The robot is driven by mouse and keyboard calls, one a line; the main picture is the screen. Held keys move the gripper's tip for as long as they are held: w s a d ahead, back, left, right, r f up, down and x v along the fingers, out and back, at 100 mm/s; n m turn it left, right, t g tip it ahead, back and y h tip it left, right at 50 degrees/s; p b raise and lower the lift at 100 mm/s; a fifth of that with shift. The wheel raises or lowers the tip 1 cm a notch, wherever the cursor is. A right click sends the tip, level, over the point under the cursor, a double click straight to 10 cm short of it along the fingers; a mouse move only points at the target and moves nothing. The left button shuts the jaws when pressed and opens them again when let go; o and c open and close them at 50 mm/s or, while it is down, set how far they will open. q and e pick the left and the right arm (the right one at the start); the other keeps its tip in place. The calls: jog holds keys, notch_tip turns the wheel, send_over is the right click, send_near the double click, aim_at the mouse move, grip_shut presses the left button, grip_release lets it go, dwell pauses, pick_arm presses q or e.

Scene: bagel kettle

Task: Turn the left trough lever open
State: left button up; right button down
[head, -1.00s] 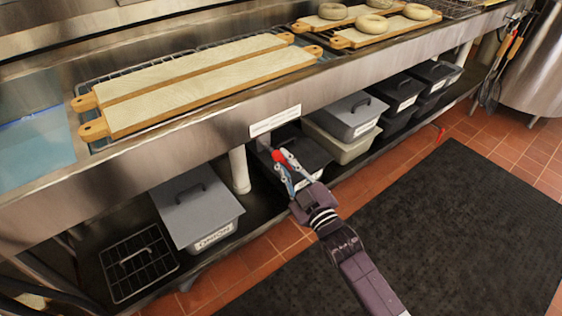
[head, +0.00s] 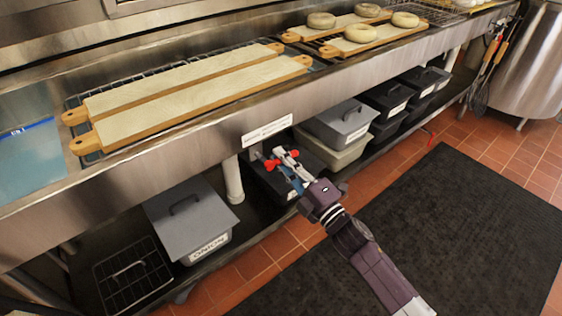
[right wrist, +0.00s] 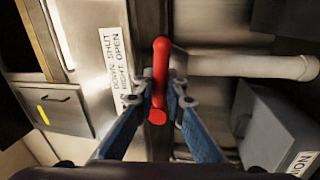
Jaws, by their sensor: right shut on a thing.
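The red lever (right wrist: 160,70) stands in the middle of the right wrist view, under the trough's front edge. In the head view, red parts of it (head: 270,164) show on both sides of my right gripper's fingers. My right gripper (right wrist: 160,98) is shut on the lever, one blue finger on each side of it; it also shows in the head view (head: 283,165). A white label (right wrist: 118,75) beside the lever reads, in part, "down shut" and "right open". The lever's pivot is hard to make out. My left gripper is not in view.
The steel trough (head: 190,148) carries long boards (head: 180,105) and several bagels on shorter boards. Below stand a lidded grey bin (head: 190,215), a white pipe (head: 232,180) and several dark bins (head: 388,97). A black mat (head: 440,220) covers open floor.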

jog(key=shift+r+n, duration=0.1)
jog(key=shift+n, duration=0.6)
jog(key=shift+r, duration=0.1)
jog(key=c, duration=2)
grip_release()
jog(key=shift+o, duration=0.2)
jog(key=shift+s+d, duration=0.1)
jog(key=v, duration=1.1)
jog(key=shift+s+d, duration=0.25)
jog(key=shift+d, duration=0.05)
